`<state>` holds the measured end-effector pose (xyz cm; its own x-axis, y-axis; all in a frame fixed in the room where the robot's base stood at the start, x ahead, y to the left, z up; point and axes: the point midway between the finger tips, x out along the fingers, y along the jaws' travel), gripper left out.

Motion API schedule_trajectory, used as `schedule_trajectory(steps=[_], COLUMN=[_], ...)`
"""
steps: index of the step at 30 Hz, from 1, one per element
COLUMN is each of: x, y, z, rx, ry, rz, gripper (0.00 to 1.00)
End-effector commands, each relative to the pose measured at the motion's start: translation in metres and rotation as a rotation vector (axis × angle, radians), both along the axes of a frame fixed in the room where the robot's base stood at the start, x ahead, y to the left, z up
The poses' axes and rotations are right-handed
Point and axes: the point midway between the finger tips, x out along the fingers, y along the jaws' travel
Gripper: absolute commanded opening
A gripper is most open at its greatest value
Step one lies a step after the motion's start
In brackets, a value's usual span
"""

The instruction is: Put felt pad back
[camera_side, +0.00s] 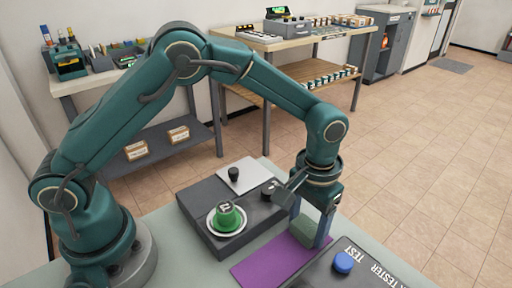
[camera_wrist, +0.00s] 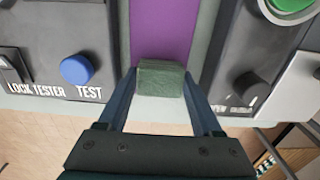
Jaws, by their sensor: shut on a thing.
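A dark green block, which looks like the felt pad (camera_side: 307,226), is between the fingers of my gripper (camera_side: 310,230). In the wrist view the pad (camera_wrist: 160,79) sits between the two fingertips (camera_wrist: 160,85), and the gripper is shut on it. The pad is at the end of a flat purple mat (camera_side: 270,262) on the table. The mat also shows beyond the pad in the wrist view (camera_wrist: 167,30). I cannot tell whether the pad touches the mat or the table, or hangs just above.
A dark grey box (camera_side: 206,208) with a green button (camera_side: 228,216) and black knobs stands left of the mat. A lock tester panel with a blue button (camera_side: 344,262) lies to the right. The purple strip runs between them. Shelves with goods (camera_side: 300,40) stand behind.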

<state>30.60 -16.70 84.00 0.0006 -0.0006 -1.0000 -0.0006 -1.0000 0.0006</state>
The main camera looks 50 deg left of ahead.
Motion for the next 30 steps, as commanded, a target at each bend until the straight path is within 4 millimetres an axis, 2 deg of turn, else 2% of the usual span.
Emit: schedule_trajectory(steps=[6, 7, 8, 9, 20, 25, 30], x=[0.0, 0.0, 0.0, 0.0, 0.0, 0.001, 0.001], y=[0.0, 0.0, 0.0, 0.0, 0.0, 0.0, 0.0], z=[-0.003, -0.003, -0.003, -0.003, 0.001, 0.023, 0.061], rx=[0.001, 0.0, 0.0, 0.0, -0.001, -0.003, -0.003], ry=[0.002, 0.001, 0.001, 0.001, -0.002, -0.006, -0.008], rz=[0.0, 0.0, 0.0, 0.0, 0.0, 0.0, 0.0], gripper=[0.06, 0.78, 0.9, 0.97, 0.97, 0.97, 0.97])
